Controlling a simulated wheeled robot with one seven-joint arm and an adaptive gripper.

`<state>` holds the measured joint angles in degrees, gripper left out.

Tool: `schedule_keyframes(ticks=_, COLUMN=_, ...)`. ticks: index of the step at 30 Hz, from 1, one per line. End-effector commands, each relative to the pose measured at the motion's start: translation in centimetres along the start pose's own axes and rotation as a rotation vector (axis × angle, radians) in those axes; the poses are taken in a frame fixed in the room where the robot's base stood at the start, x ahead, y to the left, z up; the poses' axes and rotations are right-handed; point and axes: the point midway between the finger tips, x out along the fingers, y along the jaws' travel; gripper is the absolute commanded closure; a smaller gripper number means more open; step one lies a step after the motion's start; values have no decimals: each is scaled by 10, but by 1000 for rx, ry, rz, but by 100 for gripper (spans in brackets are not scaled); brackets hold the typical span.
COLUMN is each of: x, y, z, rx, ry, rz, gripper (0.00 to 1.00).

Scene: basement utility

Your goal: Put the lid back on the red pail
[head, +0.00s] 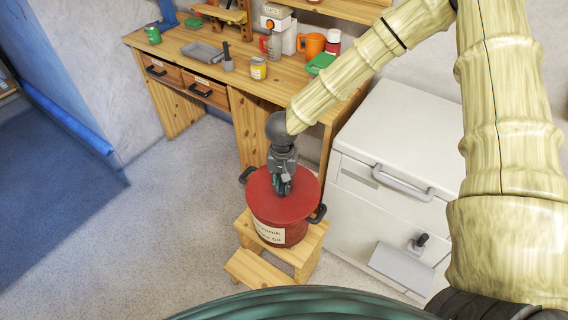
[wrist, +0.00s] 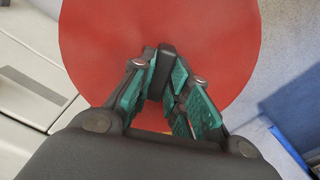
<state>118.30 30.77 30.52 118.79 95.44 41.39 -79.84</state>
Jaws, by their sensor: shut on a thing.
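The red pail (head: 272,227) stands on a small wooden step stool, with a pale label on its front and dark handles at its sides. The round red lid (head: 300,205) is over the pail's top; from here I cannot tell whether it is seated or slightly above the rim. In the wrist view the lid (wrist: 215,45) fills the middle as a red disc, with a dark knob (wrist: 162,72) at its centre. My gripper (head: 281,188) points down at the lid's middle. In the wrist view my gripper (wrist: 160,85) is shut on the dark knob. The pail is hidden there.
The step stool (head: 258,268) is under the pail. A white cabinet (head: 385,165) with handles stands close on the right. A wooden workbench (head: 190,62) with drawers, jars, an orange mug and a tray is behind. Grey floor on the left is clear.

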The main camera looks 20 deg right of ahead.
Motion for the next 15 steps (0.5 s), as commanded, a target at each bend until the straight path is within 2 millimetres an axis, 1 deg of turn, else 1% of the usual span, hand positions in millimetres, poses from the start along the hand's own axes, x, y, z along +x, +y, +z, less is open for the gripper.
schedule_keyframes(ticks=3, x=0, y=-2, z=-5, rx=196, ry=-2, rz=3, gripper=100)
schedule_keyframes(ticks=15, x=-3, y=-5, z=-24, rx=891, ry=-3, rz=6, gripper=100)
